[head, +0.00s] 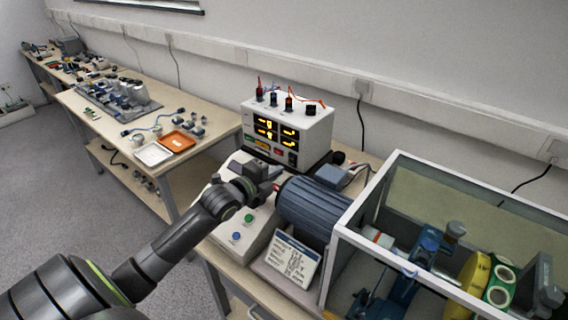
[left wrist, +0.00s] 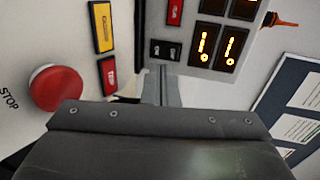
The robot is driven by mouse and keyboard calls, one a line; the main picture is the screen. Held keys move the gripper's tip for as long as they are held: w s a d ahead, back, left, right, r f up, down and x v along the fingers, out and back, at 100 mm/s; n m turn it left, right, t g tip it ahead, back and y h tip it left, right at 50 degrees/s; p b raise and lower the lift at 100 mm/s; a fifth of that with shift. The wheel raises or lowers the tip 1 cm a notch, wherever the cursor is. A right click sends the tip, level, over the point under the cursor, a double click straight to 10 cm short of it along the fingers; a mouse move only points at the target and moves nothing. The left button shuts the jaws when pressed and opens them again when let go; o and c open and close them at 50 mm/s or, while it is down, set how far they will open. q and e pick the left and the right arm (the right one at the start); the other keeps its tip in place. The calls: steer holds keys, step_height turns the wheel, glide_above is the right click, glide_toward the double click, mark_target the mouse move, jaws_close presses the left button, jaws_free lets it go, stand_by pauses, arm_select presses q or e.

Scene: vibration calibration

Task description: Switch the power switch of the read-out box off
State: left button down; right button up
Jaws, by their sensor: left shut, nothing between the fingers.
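The read-out box (head: 316,135) is a white box with lit orange displays, standing at the back of the near bench. In the left wrist view its front panel shows two lit displays (left wrist: 222,46), a red element (left wrist: 175,12) and a black rocker switch (left wrist: 165,50). This black switch also shows low on the front in the head view (head: 292,158). My left gripper (head: 272,174) is shut and empty in front of the box. Its fingertips (left wrist: 160,76) appear just below the black switch in the left wrist view; I cannot tell whether they touch it.
A red stop button (left wrist: 57,87) is on a white panel close to the gripper. A blue motor (head: 312,207) and a glass-walled enclosure (head: 398,262) stand to the right. Cables with plugs rise from the box top. A label card (head: 292,258) leans in front of the motor.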

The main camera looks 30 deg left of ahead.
mark_target(292, 159)
arm_select(q)
steer(key=w, duration=0.2)
steer(key=shift+w+d+r+p, duration=0.1)
steer(key=shift+w+r+p, duration=0.2)
steer(key=shift+w+p, duration=0.1)
steer(key=shift+w, duration=0.6)
steer(key=shift+w+d+b, duration=0.1)
steer(key=shift+w+b, duration=0.2)
steer(key=shift+b, duration=0.05)
steer(key=shift+r, duration=0.1)
